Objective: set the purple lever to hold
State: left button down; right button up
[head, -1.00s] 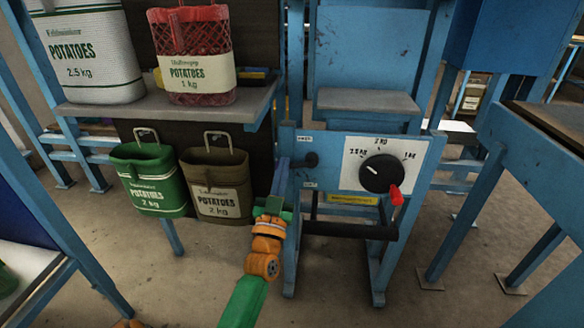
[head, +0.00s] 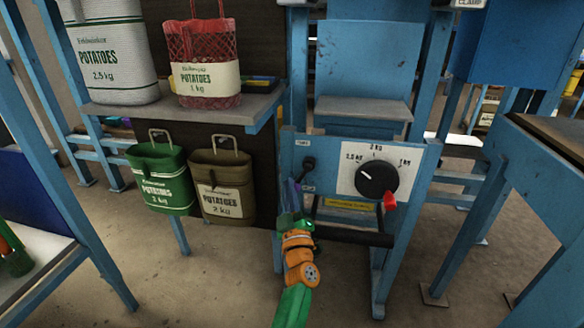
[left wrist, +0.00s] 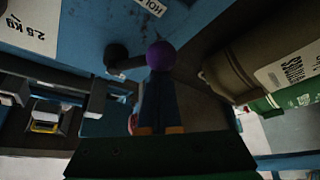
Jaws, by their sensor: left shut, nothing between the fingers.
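The purple lever shows in the left wrist view as a round purple knob (left wrist: 161,55) on a dark arm from a black pivot. In the head view its black pivot (head: 308,164) sits at the left of the blue panel, between two small label plates. A plate reading HOLD (left wrist: 150,5) is partly cut off at the top of the wrist view. My left gripper (head: 293,199) is just below and left of the pivot. Its blue fingers (left wrist: 160,104) are shut and empty, with their tips at the knob; whether they touch it I cannot tell. My right gripper is not in view.
A dial (head: 377,180) with a red-tipped pointer sits right of the lever. A black bar (head: 350,235) runs below the panel. Green (head: 160,180) and brown (head: 222,185) sacks hang close on the left, under a shelf (head: 190,110) holding two sacks.

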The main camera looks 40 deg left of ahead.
pick_arm(q)
jog(key=shift+w+d+f+n+g, duration=0.6)
jog(key=shift+w+d+f+n, duration=0.1)
jog(key=shift+d+n, duration=0.25)
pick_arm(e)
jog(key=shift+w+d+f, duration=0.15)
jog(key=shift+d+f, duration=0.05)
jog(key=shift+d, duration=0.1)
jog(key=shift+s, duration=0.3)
